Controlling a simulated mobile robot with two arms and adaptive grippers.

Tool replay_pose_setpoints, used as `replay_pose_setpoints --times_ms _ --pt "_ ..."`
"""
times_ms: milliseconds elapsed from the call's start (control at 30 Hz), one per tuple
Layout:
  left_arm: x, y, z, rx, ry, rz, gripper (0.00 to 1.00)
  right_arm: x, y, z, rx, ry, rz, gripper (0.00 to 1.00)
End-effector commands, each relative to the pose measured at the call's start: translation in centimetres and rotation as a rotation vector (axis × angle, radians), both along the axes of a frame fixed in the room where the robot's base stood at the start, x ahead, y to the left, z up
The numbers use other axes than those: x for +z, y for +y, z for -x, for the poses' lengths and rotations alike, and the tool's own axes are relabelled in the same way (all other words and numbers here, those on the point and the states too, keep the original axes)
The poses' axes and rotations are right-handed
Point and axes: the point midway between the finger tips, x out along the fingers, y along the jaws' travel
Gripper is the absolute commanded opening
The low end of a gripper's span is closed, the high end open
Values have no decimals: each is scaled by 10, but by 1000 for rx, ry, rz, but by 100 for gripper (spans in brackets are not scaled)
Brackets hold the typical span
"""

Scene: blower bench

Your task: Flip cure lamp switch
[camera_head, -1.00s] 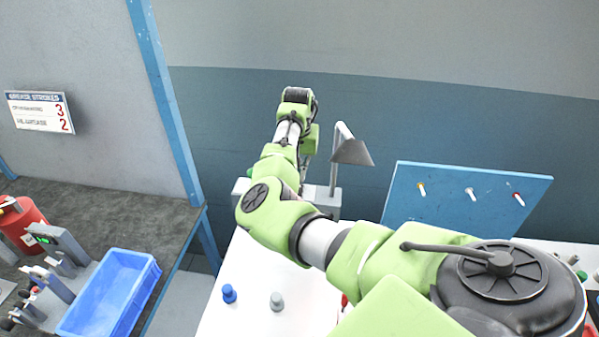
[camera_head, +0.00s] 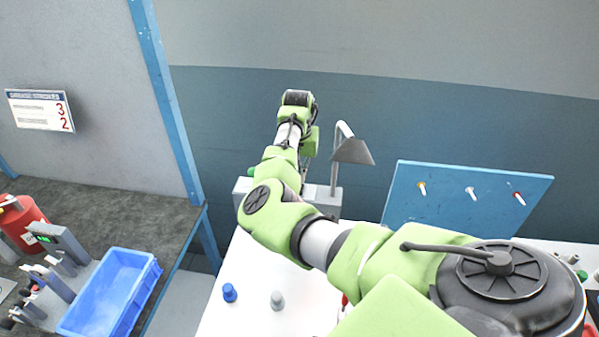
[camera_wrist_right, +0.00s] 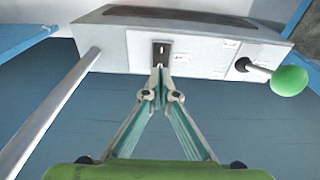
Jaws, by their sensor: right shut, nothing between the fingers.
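The cure lamp, with a grey cone shade (camera_head: 352,151) on a bent post, stands at the back of the white bench beside a grey box (camera_head: 327,200). In the right wrist view the grey box (camera_wrist_right: 110,48) fills the top, with a small dark switch plate (camera_wrist_right: 161,47) on its face. My right gripper (camera_wrist_right: 160,72) is shut and empty, its fingertips at the plate's lower end. They cover part of the switch, so I cannot tell its position or whether they touch it. In the head view my right arm hides this gripper. My left gripper is not in view.
A green-knobbed lever (camera_wrist_right: 289,81) sticks out of the box right of the switch, and a grey post (camera_wrist_right: 48,112) runs to the left. A blue pegboard (camera_head: 455,200) stands right of the lamp. Blue (camera_head: 229,293) and grey (camera_head: 277,301) knobs stand on the white bench.

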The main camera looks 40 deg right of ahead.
Motion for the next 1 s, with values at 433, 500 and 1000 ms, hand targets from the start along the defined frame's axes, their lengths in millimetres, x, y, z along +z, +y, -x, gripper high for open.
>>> replay_pose_setpoints --times_ms 433,500,1000 --pt "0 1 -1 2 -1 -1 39 0 0 0 0 0 0 0" --pt "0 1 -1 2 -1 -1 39 0 0 0 0 0 0 0" --pt "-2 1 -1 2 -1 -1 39 -7 0 0 0 0 0 0"
